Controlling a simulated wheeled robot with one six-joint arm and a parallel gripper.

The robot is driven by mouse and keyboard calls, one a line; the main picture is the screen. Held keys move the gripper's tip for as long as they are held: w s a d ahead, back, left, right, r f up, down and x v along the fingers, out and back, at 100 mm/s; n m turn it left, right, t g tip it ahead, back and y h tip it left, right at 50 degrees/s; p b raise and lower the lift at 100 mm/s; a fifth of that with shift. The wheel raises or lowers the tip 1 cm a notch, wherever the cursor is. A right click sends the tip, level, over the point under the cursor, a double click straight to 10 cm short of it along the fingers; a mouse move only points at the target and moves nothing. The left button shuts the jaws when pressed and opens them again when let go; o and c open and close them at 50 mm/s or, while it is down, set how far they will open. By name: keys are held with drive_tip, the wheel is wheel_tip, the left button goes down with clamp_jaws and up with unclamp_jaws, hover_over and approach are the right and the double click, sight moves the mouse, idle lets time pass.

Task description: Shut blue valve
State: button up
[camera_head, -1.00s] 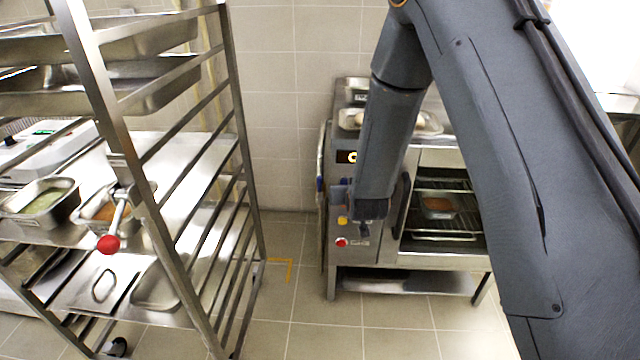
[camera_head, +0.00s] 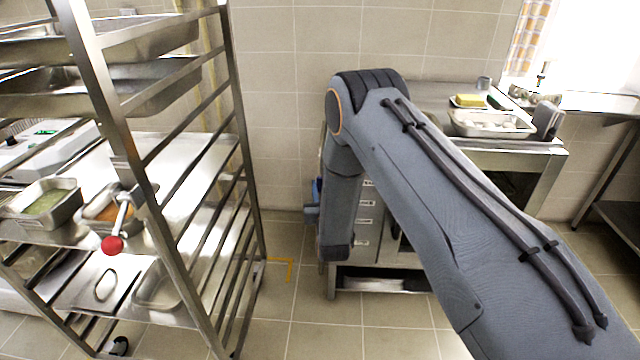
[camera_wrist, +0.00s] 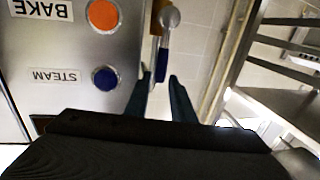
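The blue valve handle (camera_wrist: 163,62) shows at the top middle of the wrist view, beside the edge of the steel panel (camera_wrist: 60,60), with a pale round end and a brown-orange piece above it. My gripper (camera_wrist: 160,76) is open, its two dark fingers pointing at the handle. The handle's lower end shows at or between the fingertips; I cannot tell whether they touch. In the head view, a small blue part (camera_head: 316,188) shows at the oven's left side; my forearm hides most of the oven front and the gripper cannot be made out clearly.
The panel has an orange knob (camera_wrist: 103,15) marked BAKE and a blue knob (camera_wrist: 104,78) marked STEAM. A steel rack (camera_head: 240,180) with pans stands left, with a red-ended lever (camera_head: 112,244). Floor (camera_head: 285,300) between rack and oven is clear.

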drive_tip(key=shift+w+a, duration=0.2)
drive_tip(key=shift+w, duration=0.95)
clamp_jaws()
